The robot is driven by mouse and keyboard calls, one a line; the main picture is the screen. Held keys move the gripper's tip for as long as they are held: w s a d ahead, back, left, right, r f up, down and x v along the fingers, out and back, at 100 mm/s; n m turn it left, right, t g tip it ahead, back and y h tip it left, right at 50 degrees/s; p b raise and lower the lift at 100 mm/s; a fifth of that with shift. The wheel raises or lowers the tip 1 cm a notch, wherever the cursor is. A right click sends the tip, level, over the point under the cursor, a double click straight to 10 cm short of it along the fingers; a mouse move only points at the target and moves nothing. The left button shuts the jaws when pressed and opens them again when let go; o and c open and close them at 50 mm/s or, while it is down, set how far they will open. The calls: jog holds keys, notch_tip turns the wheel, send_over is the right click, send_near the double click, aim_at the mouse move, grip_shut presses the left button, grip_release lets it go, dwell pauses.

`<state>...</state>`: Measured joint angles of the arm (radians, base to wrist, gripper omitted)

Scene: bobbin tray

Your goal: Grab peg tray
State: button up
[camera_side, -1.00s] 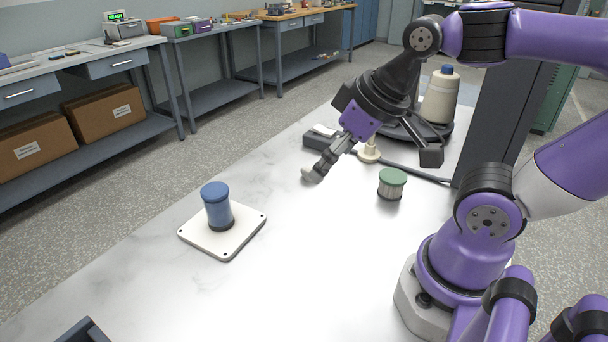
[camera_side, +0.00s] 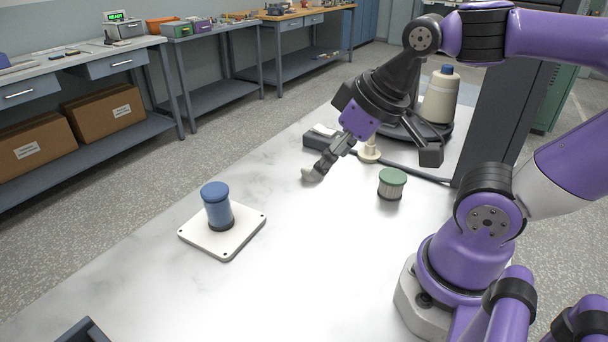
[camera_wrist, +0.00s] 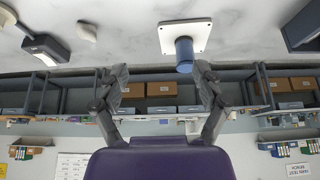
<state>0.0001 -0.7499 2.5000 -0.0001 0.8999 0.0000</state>
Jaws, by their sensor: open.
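The peg tray (camera_side: 243,238) is a white square plate with small corner holes, lying flat on the marble-look table. A blue bobbin (camera_side: 217,205) stands upright on it. In the wrist view, which is upside down, the tray (camera_wrist: 200,32) is at the top with the blue bobbin (camera_wrist: 184,54) in front of it. My gripper (camera_side: 313,174) is above the table, to the right of and beyond the tray, well apart from it. Its two fingers (camera_wrist: 160,82) are spread in the wrist view with nothing between them.
A green-topped bobbin (camera_side: 392,184) stands to the right of my gripper. A dark bin (camera_side: 84,331) is at the bottom left. The table between gripper and tray is clear.

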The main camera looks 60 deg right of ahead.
dwell(0.3)
jog(key=w+d+r+n+g+h, duration=0.15)
jog(key=w+d+r, duration=0.25)
jog(key=w+d, duration=0.45)
jog(key=n+g+y, duration=0.2)
jog(key=n+g, duration=0.1)
jog(key=g, duration=0.1)
send_over(371, 144)
jog(key=shift+h, duration=0.25)
jog(key=f, duration=0.9)
jog(key=d+f, duration=0.1)
jog(key=f, duration=0.3)
jog(key=shift+w+f, duration=0.2)
jog(key=shift+w, duration=0.15)
notch_tip(371, 144, down, 6)
jog(key=shift+s+a+f, duration=0.1)
jog(key=shift+s, duration=0.05)
jog(key=shift+c, duration=0.4)
